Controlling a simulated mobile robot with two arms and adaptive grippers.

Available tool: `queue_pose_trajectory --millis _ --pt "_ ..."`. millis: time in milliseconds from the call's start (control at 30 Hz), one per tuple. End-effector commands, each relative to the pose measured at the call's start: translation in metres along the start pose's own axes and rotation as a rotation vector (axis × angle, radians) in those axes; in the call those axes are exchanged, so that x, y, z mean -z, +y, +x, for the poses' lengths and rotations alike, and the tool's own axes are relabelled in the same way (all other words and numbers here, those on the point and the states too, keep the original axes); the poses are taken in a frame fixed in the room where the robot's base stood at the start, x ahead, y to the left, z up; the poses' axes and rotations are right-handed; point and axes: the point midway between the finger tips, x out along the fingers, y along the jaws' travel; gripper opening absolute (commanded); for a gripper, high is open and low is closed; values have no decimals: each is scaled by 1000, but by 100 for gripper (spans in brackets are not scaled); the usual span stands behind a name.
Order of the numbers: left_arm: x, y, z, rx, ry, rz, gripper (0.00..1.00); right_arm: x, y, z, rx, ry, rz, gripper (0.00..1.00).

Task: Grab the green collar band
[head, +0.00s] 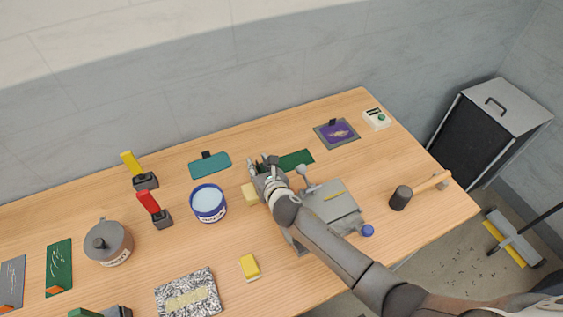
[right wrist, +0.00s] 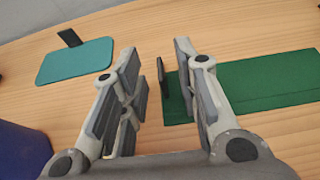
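The green collar band (head: 297,159) is a flat dark green strip on the far middle of the table. It also shows at the right of the right wrist view (right wrist: 265,82), with a thin dark upright tab (right wrist: 164,77) at its left end. My right gripper (head: 263,161) is at the band's left end and hides part of it in the head view. In the right wrist view its fingers (right wrist: 158,62) are apart, with the tab between them, nearer the right finger. I see no clear grip on it. My left gripper is not in view.
A teal pad (head: 210,166) with a dark tab lies left of the gripper. A blue-rimmed tub (head: 208,204) and a pale yellow block (head: 249,192) stand nearby. A grey press (head: 332,207) is beside my right arm. A mallet (head: 402,197) lies further right.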

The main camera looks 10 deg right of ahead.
Motion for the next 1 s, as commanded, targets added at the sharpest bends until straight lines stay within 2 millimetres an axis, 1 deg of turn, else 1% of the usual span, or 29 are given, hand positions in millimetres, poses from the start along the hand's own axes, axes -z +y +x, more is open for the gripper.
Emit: queue_pose_trajectory --millis 167,300,400,767,867,1000 --pt "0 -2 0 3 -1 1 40 0 0 0 1 0 0 29" --pt "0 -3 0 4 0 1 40 0 0 0 1 0 -1 11" --pt "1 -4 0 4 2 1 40 0 0 0 1 0 -1 0" --pt "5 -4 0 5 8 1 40 -1 -1 0 1 -1 -1 0" --pt "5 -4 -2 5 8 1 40 -8 -2 -3 3 -3 -2 0" --pt "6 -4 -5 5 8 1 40 -28 -1 -11 0 -5 -4 0"
